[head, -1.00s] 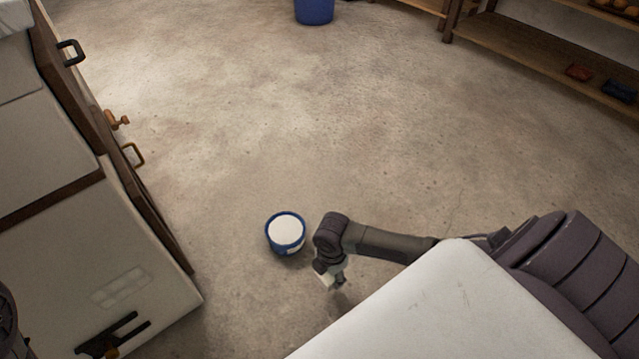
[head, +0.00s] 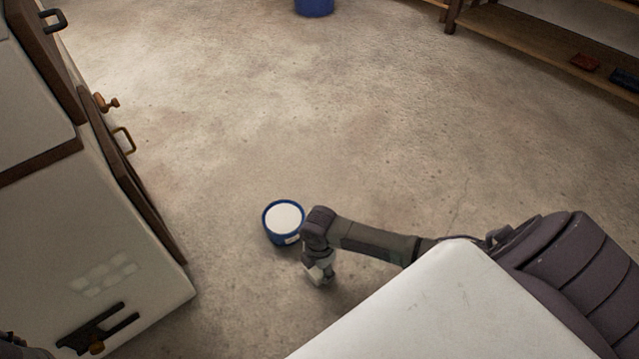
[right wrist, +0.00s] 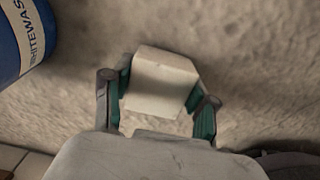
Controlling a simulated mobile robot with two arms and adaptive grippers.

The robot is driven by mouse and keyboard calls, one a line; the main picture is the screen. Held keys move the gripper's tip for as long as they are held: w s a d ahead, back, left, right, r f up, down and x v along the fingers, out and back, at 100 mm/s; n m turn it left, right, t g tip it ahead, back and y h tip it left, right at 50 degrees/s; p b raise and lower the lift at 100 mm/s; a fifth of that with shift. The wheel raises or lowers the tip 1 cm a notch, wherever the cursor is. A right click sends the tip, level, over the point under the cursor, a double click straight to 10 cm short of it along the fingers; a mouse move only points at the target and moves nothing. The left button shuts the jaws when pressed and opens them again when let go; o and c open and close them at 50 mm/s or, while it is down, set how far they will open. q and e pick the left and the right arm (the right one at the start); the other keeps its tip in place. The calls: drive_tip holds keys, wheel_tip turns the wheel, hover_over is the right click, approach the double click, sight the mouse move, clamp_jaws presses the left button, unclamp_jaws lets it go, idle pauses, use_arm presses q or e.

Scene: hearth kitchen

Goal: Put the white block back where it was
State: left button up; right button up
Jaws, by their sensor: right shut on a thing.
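My right gripper (head: 318,276) is low over the floor, just below and right of a blue bucket in the head view. It is shut on the white block (right wrist: 160,82), which sits between the two fingers in the right wrist view. In the head view the block is small and mostly hidden by the gripper. I cannot tell how far it is above the floor.
The blue bucket (head: 270,222) has a white top or filling; its labelled side (right wrist: 25,35) shows in the right wrist view. A cabinet (head: 110,240) stands at left. Another blue bucket (head: 314,6) and a wooden shelf (head: 545,45) are farther back. The middle floor is clear.

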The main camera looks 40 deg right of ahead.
drive_tip(key=o, duration=1)
